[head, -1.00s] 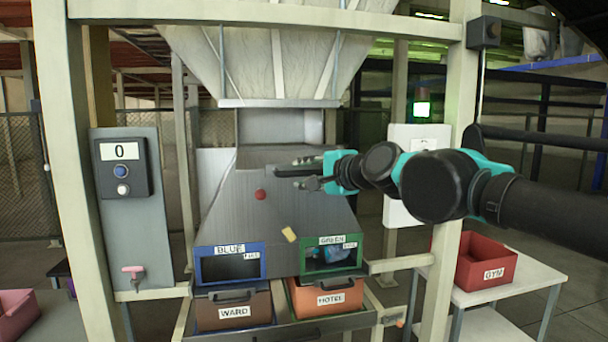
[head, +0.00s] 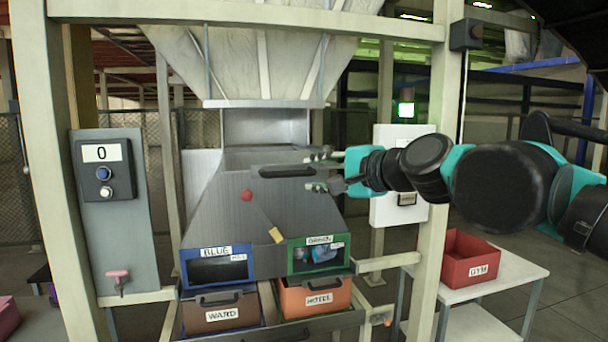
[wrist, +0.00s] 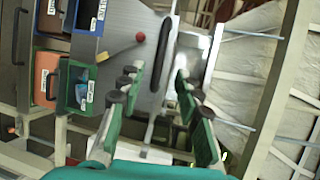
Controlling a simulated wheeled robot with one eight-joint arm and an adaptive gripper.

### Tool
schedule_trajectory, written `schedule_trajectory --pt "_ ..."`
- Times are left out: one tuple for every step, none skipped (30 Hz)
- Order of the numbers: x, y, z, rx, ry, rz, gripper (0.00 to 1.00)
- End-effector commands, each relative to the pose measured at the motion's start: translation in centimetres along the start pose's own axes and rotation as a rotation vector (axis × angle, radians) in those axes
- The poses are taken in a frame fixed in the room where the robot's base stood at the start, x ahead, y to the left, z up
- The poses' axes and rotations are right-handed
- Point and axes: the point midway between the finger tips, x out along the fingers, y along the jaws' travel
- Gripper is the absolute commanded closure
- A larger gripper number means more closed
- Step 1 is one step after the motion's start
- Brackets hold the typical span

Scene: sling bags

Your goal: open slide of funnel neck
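The funnel neck (head: 265,127) is a grey metal box under the pale hopper. A long black handle (head: 287,171) lies across the front just below it, above the sloping grey chute; in the wrist view it is a dark upright bar (wrist: 186,90). I cannot tell how far the slide is open. My gripper (head: 316,172) is open and empty at the right end of the handle, its fingers spread above and below it.
Below are the blue (head: 183,270) and green (head: 349,255) framed openings, with WARD (head: 222,315) and HOTEL (head: 319,299) bins. Frame posts (head: 440,170) stand on both sides. A red GYM bin (head: 471,258) stands right.

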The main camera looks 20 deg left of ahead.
Motion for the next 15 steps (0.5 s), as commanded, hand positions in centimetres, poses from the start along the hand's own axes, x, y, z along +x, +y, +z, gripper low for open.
schedule_trajectory --pt "-0.7 0.0 -0.1 0.001 0.001 0.0 0.66" --pt "-1.0 0.0 -0.1 0.001 0.001 0.0 0.66" --pt "-1.3 0.0 -0.1 0.001 0.002 0.0 0.66" --pt "-1.5 0.0 -0.1 0.0 0.002 0.0 0.66" --pt "-1.7 0.0 -0.1 0.0 0.001 0.0 0.66" --pt "-1.9 0.0 -0.1 0.001 0.001 0.0 0.66" --pt "-2.0 0.0 -0.1 0.001 0.001 0.0 0.66" --pt "-2.1 0.0 0.0 0.001 0.001 0.0 0.66" --pt "-2.1 0.0 0.0 0.001 0.001 0.0 0.66" --pt "-2.2 0.0 0.0 0.001 0.001 0.0 0.66" --pt "-2.2 0.0 0.0 0.0 0.001 0.0 0.66" --pt "-2.2 0.0 0.0 0.0 0.001 0.0 0.66" --pt "-2.2 0.0 0.0 0.0 0.001 0.0 0.66" --pt "-2.2 0.0 0.0 0.0 0.001 0.0 0.66" --pt "-2.2 0.0 0.0 0.0 0.001 0.0 0.66"
